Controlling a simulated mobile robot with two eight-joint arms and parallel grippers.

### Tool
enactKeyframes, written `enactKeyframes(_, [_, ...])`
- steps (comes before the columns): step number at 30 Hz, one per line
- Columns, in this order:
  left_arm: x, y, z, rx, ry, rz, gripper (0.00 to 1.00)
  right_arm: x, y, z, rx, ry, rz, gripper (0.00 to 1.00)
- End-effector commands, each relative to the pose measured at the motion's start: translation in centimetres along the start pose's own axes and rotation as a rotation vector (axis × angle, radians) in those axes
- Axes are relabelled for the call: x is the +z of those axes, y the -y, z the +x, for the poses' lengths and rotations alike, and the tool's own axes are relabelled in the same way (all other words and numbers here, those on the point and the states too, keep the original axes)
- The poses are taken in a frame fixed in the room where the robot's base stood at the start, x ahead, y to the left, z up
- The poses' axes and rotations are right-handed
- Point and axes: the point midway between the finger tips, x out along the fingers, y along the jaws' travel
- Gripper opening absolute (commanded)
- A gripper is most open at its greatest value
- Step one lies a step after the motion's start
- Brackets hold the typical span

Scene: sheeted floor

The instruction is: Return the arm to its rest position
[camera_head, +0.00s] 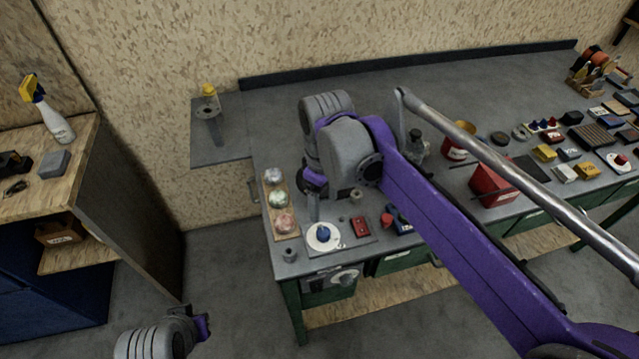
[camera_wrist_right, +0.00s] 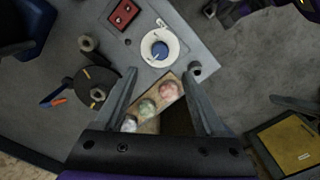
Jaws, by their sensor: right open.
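My right arm (camera_head: 440,215) reaches in from the right over the workbench, with its purple link and grey wrist. My right gripper (camera_head: 314,200) points down above the bench's left end, beside a wooden tray (camera_head: 268,208) of round stones. In the right wrist view its two fingers (camera_wrist_right: 160,75) are spread wide. The tray with pinkish, green and pale stones shows between and beyond them, and nothing is gripped. At the bottom left of the head view is the grey wrist of my left arm with a small purple part (camera_head: 202,326); its fingers are not clear.
A white disc with a blue knob (camera_head: 323,235) and a red block (camera_head: 360,227) lie near the bench's front left. A red bin (camera_head: 490,185) and many small items stand to the right. A wooden shelf unit (camera_head: 85,190) stands left, with open floor between.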

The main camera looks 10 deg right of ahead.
Motion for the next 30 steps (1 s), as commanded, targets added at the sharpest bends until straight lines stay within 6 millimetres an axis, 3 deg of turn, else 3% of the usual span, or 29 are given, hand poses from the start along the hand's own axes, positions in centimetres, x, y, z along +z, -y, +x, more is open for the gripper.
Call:
enactKeyframes(8, [0.0, 0.0, 0.0, 0.0, 0.0, 0.0, 0.0, 0.5, 0.1, 0.1, 0.007, -0.01, 0.018, 0.71])
enactKeyframes(14, [-0.4, 0.0, -0.4, 0.0, -0.003, 0.0, 0.0, 4.9, 1.1, 1.6, 0.064, -0.115, 0.204, 0.71])
enactKeyframes(21, [-0.8, 0.0, -0.9, 0.0, -0.006, 0.0, 0.0, 11.6, 3.2, 5.9, 0.142, -0.317, 0.524, 0.71])
enactKeyframes(25, [-1.0, 0.0, -1.1, 0.0, -0.008, 0.0, 0.0, 13.8, 4.1, 7.9, 0.161, -0.399, 0.641, 0.71])
enactKeyframes(30, [-1.1, 0.0, -1.1, 0.0, -0.008, 0.0, 0.0, 15.0, 4.6, 9.2, 0.17, -0.447, 0.708, 0.71])
